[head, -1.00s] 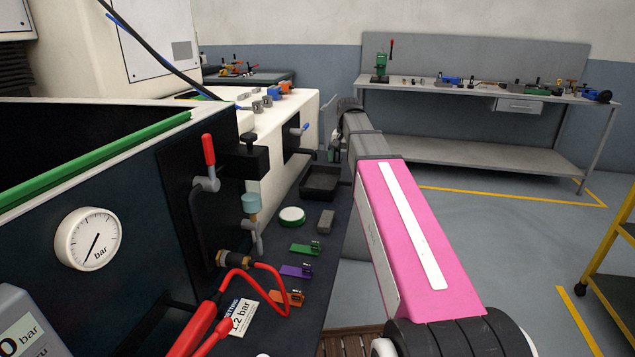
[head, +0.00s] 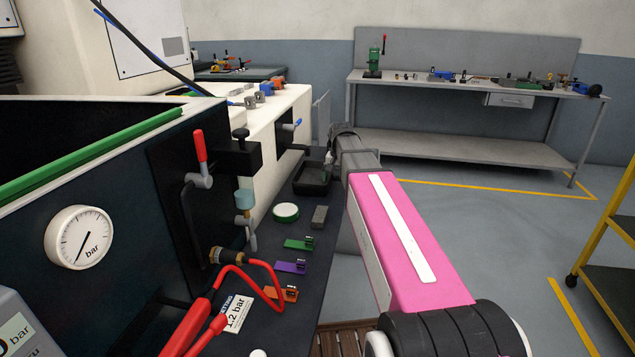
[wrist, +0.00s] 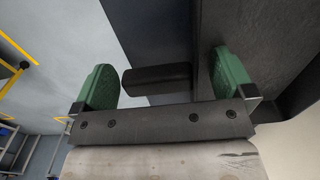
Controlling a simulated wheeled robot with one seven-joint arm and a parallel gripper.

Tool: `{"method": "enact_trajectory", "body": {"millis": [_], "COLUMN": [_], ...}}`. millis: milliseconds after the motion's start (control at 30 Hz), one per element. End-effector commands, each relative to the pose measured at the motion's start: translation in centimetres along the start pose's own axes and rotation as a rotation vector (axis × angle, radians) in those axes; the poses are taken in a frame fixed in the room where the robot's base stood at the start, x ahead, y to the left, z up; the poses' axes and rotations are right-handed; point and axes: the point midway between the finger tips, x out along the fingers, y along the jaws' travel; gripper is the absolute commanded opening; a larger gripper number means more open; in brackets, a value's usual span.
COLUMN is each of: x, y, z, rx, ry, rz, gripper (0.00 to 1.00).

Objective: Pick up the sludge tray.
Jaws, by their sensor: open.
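The sludge tray (head: 311,181), black, shallow and rectangular, sits at the far end of the dark bench top in the head view. In the wrist view dark grey surfaces that look like the tray (wrist: 280,45) fill the right side. A short black bar, apparently its handle (wrist: 157,79), projects left from them. My gripper (wrist: 165,80) has two green fingers, spread apart, one on each side of this bar. I see gaps at both fingers. In the head view my gripper (head: 330,158) is small, at the tray's right end, and partly hidden by my arm.
A white round tin (head: 286,212), a grey block (head: 319,216) and green, purple and orange clips lie on the bench nearer me. The machine with its red-handled valve (head: 200,150) borders the left. Open floor (head: 440,215) lies to the right.

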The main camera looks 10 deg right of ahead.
Motion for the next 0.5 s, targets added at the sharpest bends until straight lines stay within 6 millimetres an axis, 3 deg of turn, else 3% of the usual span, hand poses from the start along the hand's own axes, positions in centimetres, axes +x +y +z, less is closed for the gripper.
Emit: {"method": "enact_trajectory", "body": {"millis": [300,467,500], "x": [0.65,0.65,0.65], "y": [-0.02,-0.02,-0.02], "z": [0.0,0.0,0.0], "rx": [0.0,0.0,0.0], "ry": [0.001,0.001,0.001], "rz": [0.0,0.0,0.0], "gripper": [0.97,0.45,0.42]}}
